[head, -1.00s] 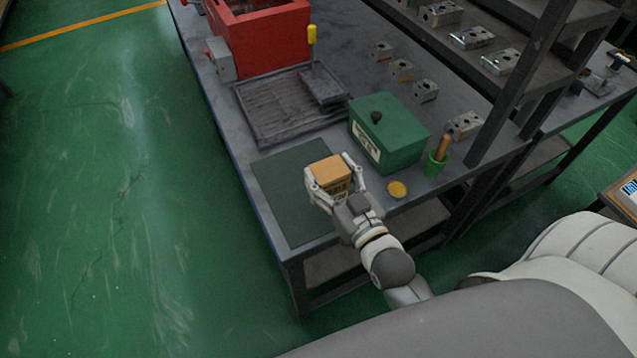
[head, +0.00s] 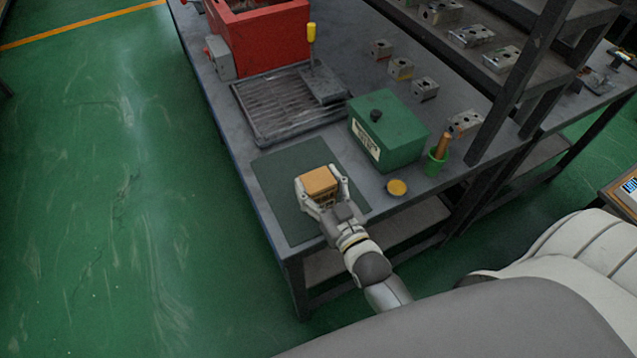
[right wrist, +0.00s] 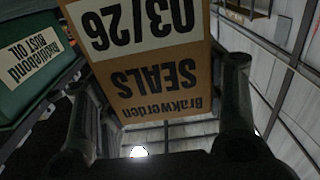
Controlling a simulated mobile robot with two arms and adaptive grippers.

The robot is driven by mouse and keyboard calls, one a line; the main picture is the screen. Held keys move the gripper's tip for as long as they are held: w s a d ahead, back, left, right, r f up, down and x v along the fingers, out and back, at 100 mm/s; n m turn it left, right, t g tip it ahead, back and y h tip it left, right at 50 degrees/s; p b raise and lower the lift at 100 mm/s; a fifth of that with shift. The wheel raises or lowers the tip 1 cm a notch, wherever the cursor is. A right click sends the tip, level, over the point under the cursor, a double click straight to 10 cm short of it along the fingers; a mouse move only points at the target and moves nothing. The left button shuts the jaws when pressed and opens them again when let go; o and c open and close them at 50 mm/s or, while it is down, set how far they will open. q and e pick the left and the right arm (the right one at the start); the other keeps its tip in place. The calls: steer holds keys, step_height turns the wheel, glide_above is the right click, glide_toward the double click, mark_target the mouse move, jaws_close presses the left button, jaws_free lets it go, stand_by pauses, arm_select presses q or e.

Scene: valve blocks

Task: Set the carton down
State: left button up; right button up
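The carton (head: 319,181) is a small tan box, held over the dark green mat (head: 277,182) at the near left of the bench. In the right wrist view the carton (right wrist: 150,75) fills the middle, with printed text "SEALS" upside down. My right gripper (head: 321,191) has its two fingers on either side of the carton and is shut on it. I cannot tell whether the carton's underside touches the mat. My left gripper is not in view.
A green box (head: 390,135) with a black knob stands right of the mat. A yellow disc (head: 397,188) and a green cup (head: 436,162) are near the front edge. A ribbed tray (head: 285,108) lies behind the mat. The mat's left part is clear.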

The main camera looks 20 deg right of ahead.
steer(key=o, duration=0.5)
steer(key=shift+c, duration=0.2)
steer(key=shift+s+r, duration=0.1)
steer(key=s+b, duration=0.1)
steer(key=s, duration=1)
steer(key=shift+s+d+b, duration=0.2)
steer(key=shift+s+b, duration=0.1)
steer(key=shift+s, duration=0.1)
